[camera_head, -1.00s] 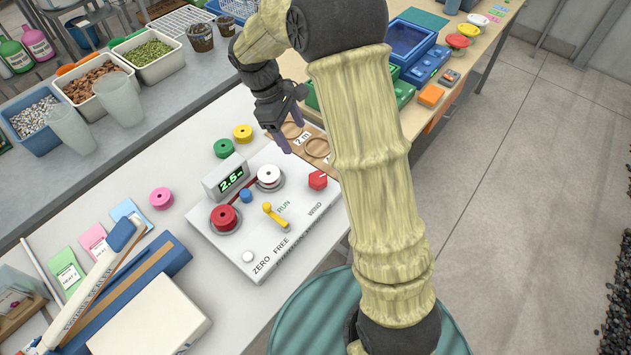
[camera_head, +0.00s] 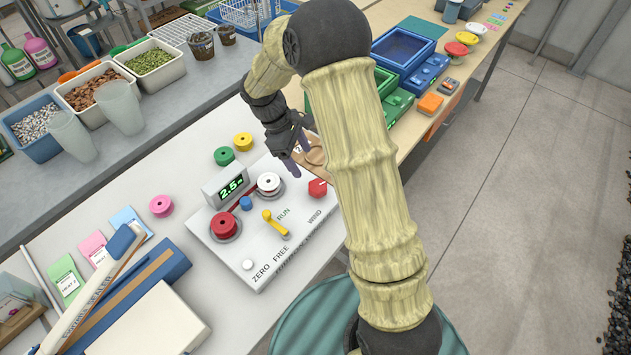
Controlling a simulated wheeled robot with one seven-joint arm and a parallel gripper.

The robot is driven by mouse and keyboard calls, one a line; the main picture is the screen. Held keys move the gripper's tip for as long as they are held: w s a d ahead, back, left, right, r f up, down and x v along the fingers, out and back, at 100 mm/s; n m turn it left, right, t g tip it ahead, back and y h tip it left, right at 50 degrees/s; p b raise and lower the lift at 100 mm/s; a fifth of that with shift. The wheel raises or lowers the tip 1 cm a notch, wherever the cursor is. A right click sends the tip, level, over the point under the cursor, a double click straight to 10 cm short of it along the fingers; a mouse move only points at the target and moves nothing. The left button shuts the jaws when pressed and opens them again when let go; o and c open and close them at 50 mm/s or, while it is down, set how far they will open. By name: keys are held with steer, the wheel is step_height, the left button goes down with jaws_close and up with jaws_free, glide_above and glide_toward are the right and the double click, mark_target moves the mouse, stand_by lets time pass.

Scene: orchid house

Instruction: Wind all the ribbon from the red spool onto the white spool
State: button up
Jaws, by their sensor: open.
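The red spool (camera_head: 225,224) sits at the left of a white winding machine (camera_head: 250,265). The white spool (camera_head: 269,183) sits at its back, with some red showing at its lower edge. A red strip of ribbon shows between the spools, partly behind a blue post (camera_head: 246,203). A display (camera_head: 230,188) reads about 2.5. A yellow lever (camera_head: 275,224) lies near RUN and FREE; its exact setting is unclear. A red knob (camera_head: 318,187) is at the right. My gripper (camera_head: 297,156) is open and empty, its purple fingers pointing down near the knob and white spool, apparently above the machine.
Green (camera_head: 224,156), yellow (camera_head: 243,142) and pink (camera_head: 161,206) spools lie on the bench beyond and left of the machine. A blue box and white-blue sealer (camera_head: 100,290) lie at front left. My arm hides the machine's right side.

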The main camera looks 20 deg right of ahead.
mark_target(317, 185)
steer(key=p+x, duration=0.1)
steer(key=x, duration=1)
steer(key=shift+f, duration=0.1)
steer(key=shift+c, duration=0.2)
steer(key=c, duration=0.9)
